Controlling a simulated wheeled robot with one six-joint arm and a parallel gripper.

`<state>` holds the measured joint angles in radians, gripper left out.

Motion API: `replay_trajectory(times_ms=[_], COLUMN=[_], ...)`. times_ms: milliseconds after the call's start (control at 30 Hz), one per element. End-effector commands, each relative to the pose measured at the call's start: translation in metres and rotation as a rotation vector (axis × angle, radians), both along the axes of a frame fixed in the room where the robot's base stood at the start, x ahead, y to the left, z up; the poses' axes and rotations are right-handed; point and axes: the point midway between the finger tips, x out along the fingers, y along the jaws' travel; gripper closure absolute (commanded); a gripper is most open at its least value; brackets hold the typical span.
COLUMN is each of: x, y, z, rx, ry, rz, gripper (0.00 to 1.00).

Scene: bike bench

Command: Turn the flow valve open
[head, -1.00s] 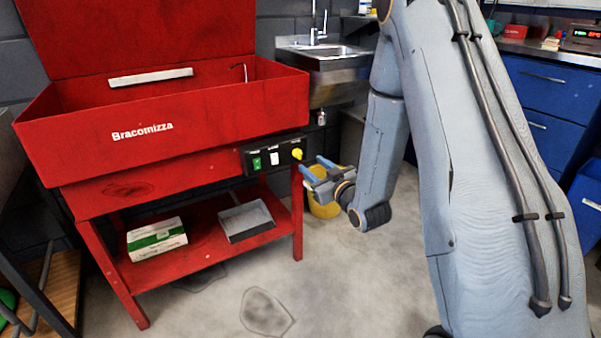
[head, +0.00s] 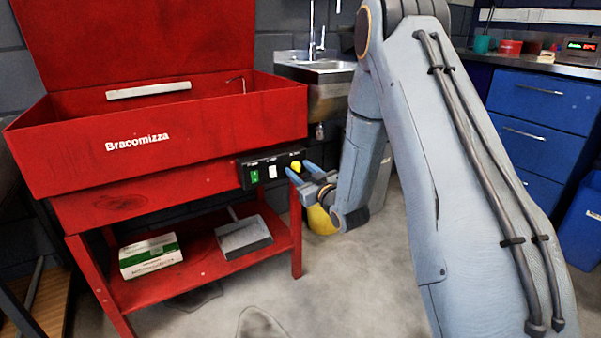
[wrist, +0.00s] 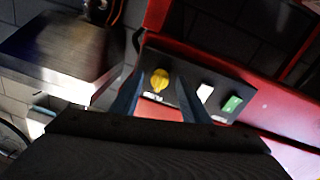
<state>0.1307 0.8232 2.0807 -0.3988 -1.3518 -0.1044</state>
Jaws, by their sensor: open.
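The flow valve is a small yellow knob (head: 296,166) at the right end of a black control panel (head: 238,176) on the front of the red parts washer (head: 180,145). My gripper (head: 300,173) is open just in front of and below the knob. In the wrist view, the yellow knob (wrist: 159,79) shows between my two blue fingers, beyond their tips. My gripper (wrist: 154,88) appears empty. I cannot tell if either finger touches the knob.
A green switch (head: 254,176) and a white switch (head: 272,171) sit left of the knob. A yellow bucket (head: 320,222) stands on the floor behind my gripper. A metal sink (head: 322,72) is behind. A box (head: 150,255) and a grey tray (head: 244,238) lie on the lower shelf.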

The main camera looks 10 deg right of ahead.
Motion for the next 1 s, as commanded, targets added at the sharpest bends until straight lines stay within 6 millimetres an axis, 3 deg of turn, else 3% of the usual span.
replay_trajectory(times_ms=[133, 400, 767, 1000], x=[-0.0002, -0.0005, -0.0010, -0.0015], y=[0.0001, 0.0002, 0.0004, 0.0005], z=[0.0000, -0.0002, 0.0010, 0.0023], rx=[0.000, 0.000, 0.064, 0.222], ry=[0.000, 0.001, 0.022, 0.074], rz=[0.000, 0.001, 0.000, 0.000], gripper=[0.59, 1.00, 1.00, 1.00])
